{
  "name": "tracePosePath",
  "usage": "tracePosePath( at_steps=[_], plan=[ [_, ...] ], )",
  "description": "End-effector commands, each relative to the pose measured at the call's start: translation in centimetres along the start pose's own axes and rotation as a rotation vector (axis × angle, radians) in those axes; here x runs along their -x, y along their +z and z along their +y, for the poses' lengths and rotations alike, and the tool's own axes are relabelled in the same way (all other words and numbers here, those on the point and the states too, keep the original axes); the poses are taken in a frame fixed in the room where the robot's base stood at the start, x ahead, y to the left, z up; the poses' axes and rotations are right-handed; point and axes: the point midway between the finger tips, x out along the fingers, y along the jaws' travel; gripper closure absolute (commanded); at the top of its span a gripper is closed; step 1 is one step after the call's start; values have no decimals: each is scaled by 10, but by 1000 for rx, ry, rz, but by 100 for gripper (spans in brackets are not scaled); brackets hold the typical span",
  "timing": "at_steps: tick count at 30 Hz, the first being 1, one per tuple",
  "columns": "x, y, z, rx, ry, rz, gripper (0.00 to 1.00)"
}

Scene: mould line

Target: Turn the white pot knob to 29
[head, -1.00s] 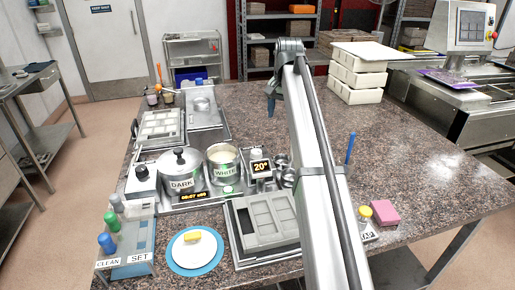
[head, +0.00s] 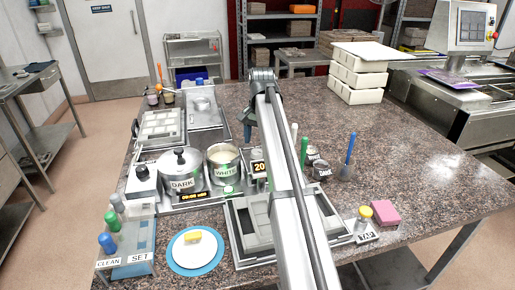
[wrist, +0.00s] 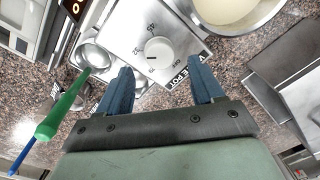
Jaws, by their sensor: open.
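The white pot knob (wrist: 158,50) is a round white dial on a silver panel (wrist: 128,32) with printed numbers, beside a partly hidden "POT" label. My gripper (wrist: 161,84) is open in the wrist view, its two blue fingers apart and just below the knob in the picture, not closed on it. The white pot (head: 223,172) stands left of the knob unit in the head view; its rim and creamy contents show in the wrist view (wrist: 232,12). The orange display (head: 259,167) reads 20, partly covered by my arm.
The dark pot (head: 181,174) stands left of the white pot. A grey mould (head: 248,225) lies in front, partly under my arm. Green and blue-handled tools (head: 304,146) stand to the right. The right-hand counter (head: 420,165) is mostly clear.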

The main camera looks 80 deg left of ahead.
Motion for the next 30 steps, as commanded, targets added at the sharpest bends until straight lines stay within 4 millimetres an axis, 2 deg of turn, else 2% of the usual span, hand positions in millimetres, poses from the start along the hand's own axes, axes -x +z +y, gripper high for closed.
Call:
tracePosePath(
  at_steps=[3,9,21,30],
  plan=[
    [-17,1,0,0,1,-1,33],
    [-34,0,0,0,0,0,33],
    [-38,0,0,0,0,0,33],
    [-38,0,0,0,0,0,62]
  ],
)
